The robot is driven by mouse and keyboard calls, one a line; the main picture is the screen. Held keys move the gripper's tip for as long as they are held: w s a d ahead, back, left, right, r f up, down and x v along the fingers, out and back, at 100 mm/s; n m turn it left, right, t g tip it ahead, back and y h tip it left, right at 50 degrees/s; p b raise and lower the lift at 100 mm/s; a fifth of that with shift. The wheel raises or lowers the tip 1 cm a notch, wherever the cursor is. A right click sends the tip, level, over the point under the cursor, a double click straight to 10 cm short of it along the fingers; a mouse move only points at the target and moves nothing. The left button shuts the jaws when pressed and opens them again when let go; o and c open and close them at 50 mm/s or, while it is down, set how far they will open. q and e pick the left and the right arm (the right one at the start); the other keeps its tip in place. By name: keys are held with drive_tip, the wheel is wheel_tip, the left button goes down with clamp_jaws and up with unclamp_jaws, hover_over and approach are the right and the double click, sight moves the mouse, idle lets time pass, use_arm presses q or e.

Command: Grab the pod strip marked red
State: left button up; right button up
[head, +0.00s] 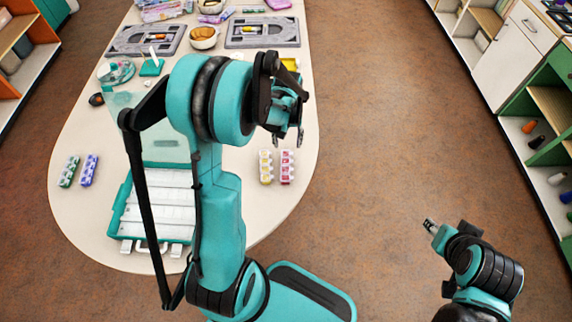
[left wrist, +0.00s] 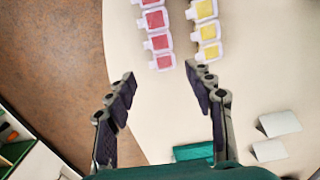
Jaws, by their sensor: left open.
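The red-marked pod strip (head: 287,166) lies on the table beside a yellow-marked strip (head: 266,166), which is on its left in the head view. In the left wrist view the red strip (left wrist: 156,32) is upper middle and the yellow strip (left wrist: 206,32) is to its right. My left gripper (head: 287,138) is open and empty, above the table on the far side of the strips.
A green strip (head: 69,171) and a blue strip (head: 89,170) lie at the table's left. An open teal case (head: 124,205) with white rows stands near the front, partly behind my left arm.

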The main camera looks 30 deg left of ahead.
sight(286, 155)
use_arm(q)
wheel_tip(286, 155, down, 2)
drive_tip(key=shift+f+b, duration=0.1)
drive_tip(key=shift+b, duration=0.3)
drive_tip(key=f+b, duration=0.1)
drive_tip(key=f, duration=0.1)
drive_tip(key=f+b, duration=0.1)
drive_tip(key=f, duration=0.2)
drive_tip(key=shift+a+f+b, duration=0.3)
drive_tip(key=shift+b, duration=0.1)
drive_tip(key=shift+s+r, duration=0.1)
drive_tip(key=shift+r, duration=0.05)
drive_tip(key=c, duration=1.1)
